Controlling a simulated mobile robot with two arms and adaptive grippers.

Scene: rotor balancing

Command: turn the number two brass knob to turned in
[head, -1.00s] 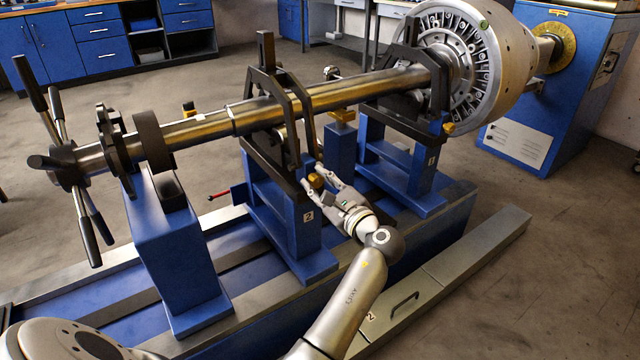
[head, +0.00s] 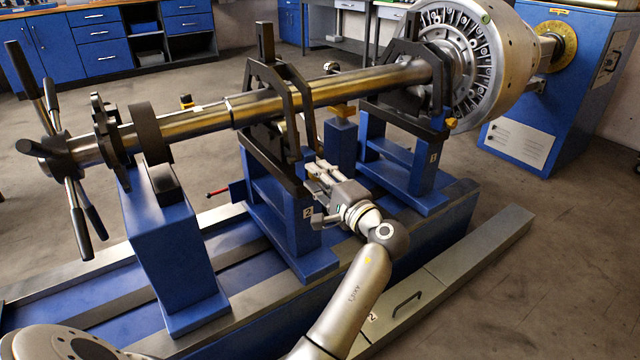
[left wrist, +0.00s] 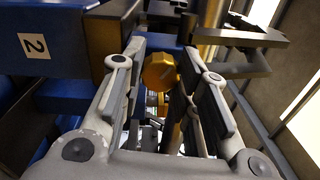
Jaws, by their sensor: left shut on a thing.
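The number two brass knob (left wrist: 160,72) shows in the left wrist view, between the fingertips of my left gripper (left wrist: 166,78). The gripper is shut on it. In the head view my left gripper (head: 315,175) reaches to the right side of the blue stand (head: 283,205) with the number 2 label (head: 308,212); its fingers and wrist hide the knob there. The same label shows in the left wrist view (left wrist: 34,46). A black bearing bracket (head: 297,120) stands on this stand, around the steel shaft (head: 345,90). My right gripper is in neither view.
Stand number 1 (head: 425,178) has another brass knob (head: 452,123) near its top. A bladed rotor disc (head: 455,60) is at the shaft's right end, a spoked handwheel (head: 55,150) at its left. A red-tipped lever (head: 215,193) lies left of stand two.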

